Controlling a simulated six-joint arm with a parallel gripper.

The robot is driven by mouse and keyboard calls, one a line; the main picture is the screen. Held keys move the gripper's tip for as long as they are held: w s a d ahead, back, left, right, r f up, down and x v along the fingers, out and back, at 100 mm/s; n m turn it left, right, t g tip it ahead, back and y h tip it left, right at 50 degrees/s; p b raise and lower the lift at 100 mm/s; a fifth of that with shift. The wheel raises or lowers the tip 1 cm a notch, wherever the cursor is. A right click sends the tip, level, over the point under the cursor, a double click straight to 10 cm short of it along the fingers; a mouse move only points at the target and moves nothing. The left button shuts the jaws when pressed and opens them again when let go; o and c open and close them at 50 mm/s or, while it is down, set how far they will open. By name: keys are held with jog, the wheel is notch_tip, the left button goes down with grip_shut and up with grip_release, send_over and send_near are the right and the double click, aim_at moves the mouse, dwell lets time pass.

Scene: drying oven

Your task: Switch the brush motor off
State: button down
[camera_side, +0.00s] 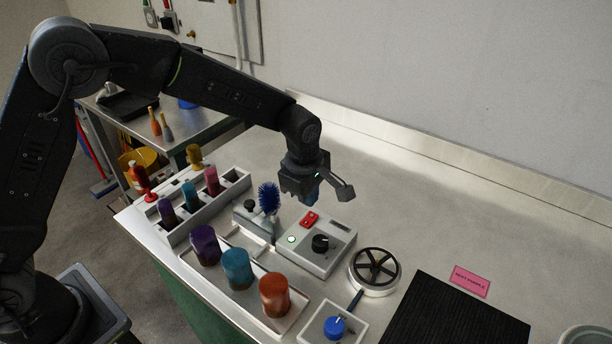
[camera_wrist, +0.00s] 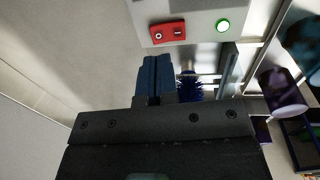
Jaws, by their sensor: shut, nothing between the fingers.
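A grey control box (camera_side: 328,262) stands on the steel bench, with a red rocker switch (camera_side: 310,219), a lit green lamp (camera_side: 291,239) and a black knob (camera_side: 320,243) on its top. The switch also shows in the wrist view (camera_wrist: 168,32), beside the glowing green lamp (camera_wrist: 223,25). A blue bristle brush (camera_side: 268,197) stands upright just left of the box. My gripper (camera_side: 311,197) is shut and empty, above the back of the box, apart from the switch. In the wrist view its fingertips (camera_wrist: 156,66) lie below the switch, with the brush (camera_wrist: 189,88) partly hidden behind them.
A tray (camera_side: 258,312) with purple, teal and orange cups and a rack (camera_side: 205,218) of colored pieces stand to the left. A spoked wheel (camera_side: 375,268), a blue-capped item (camera_side: 334,327) and a black mat (camera_side: 455,312) lie to the right. The back right of the bench is clear.

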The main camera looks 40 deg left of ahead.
aim_at(306, 219)
jog(key=shift+w+f, duration=0.15)
jog(key=shift+f, duration=0.9)
jog(key=shift+w+f, duration=0.1)
jog(key=shift+f, duration=0.9)
jog(key=shift+f, duration=0.3)
jog(key=shift+s, duration=0.1)
jog(key=shift+s+r, duration=0.1)
jog(key=shift+s, duration=0.6)
jog(key=shift+w+r, duration=0.1)
jog(key=shift+r, duration=0.1)
